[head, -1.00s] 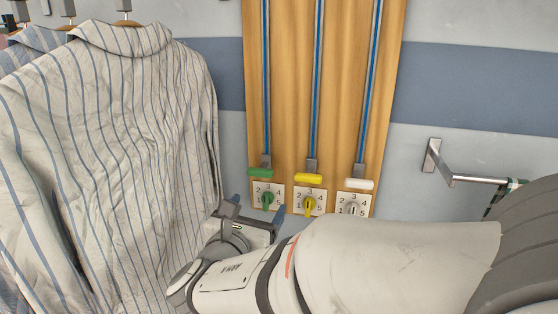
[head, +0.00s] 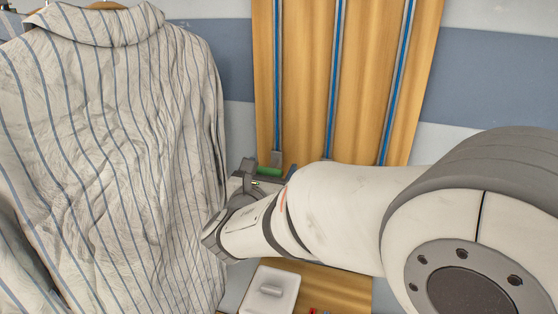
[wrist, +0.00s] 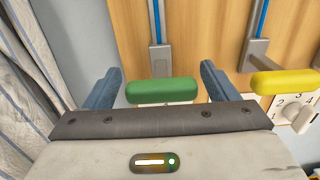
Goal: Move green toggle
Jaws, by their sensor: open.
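The green handle (wrist: 163,91) sits at the lower end of a metal slider on the wooden board. It also shows in the head view (head: 269,171), just beyond my gripper. My gripper (wrist: 159,72) is open, with one blue-grey finger left of the green handle and one right of it. A pale plate shows as a thin strip under the handle. The green dial on that plate is hidden behind my gripper.
A yellow handle (wrist: 286,84) and its numbered dial plate (wrist: 283,106) are close right of my gripper. A striped shirt (head: 110,150) hangs close on the left. A white switch box (head: 270,290) is below my arm. Blue rails (head: 334,70) run up the wooden board (head: 305,60).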

